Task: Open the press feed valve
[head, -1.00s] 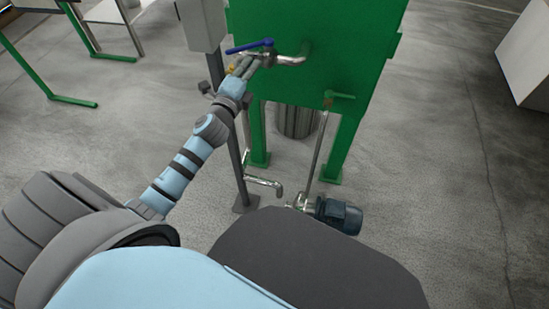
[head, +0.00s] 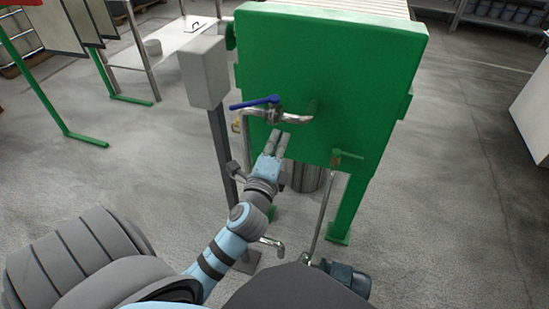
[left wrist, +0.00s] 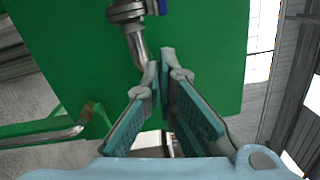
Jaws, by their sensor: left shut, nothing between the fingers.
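The press feed valve has a blue lever (head: 254,103) on a metal pipe (head: 293,119) that enters the front of the green press (head: 330,60). The lever points left, roughly along the pipe's horizontal run and across the press face. My left gripper (head: 280,139) is below the valve, apart from the lever, shut and empty. In the left wrist view the fingertips (left wrist: 160,75) lie beside the metal pipe bend (left wrist: 137,47). There the valve flange (left wrist: 127,11) and a bit of blue (left wrist: 161,6) show at the top edge. My right gripper is not in view.
A grey box (head: 203,72) on a post stands left of the valve. Open floor (head: 455,200) lies to the right.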

